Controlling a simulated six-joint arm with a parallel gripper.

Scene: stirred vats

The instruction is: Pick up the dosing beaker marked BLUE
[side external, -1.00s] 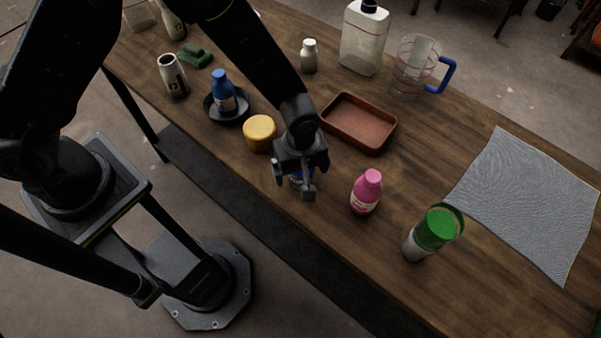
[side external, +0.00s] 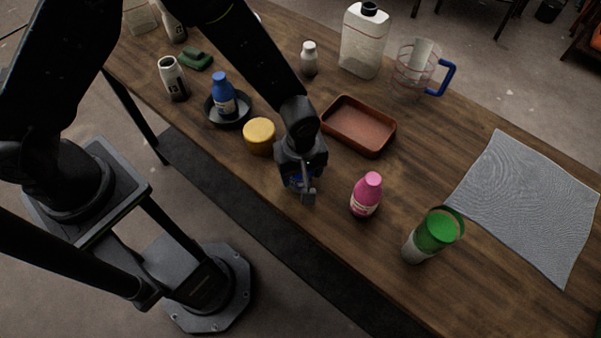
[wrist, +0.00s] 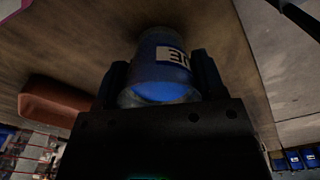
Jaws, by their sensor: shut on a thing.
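The blue beaker (wrist: 163,55) sits between the two fingers of my gripper (wrist: 160,78) in the wrist view. Its pale label shows a few dark letters, partly cut off by a finger. In the side view my gripper (side external: 302,190) is at the table's near edge, and only a little blue of the beaker (side external: 294,183) shows behind the fingers. The gripper is shut on the beaker. The beaker seems to stand on the table, but its base is hidden in the side view.
A yellow-lidded tub (side external: 259,136) stands close left of my gripper, and a pink bottle (side external: 366,195) close right. A brown tray (side external: 358,126) lies behind. A blue bottle (side external: 222,93) stands in a black dish (side external: 228,122).

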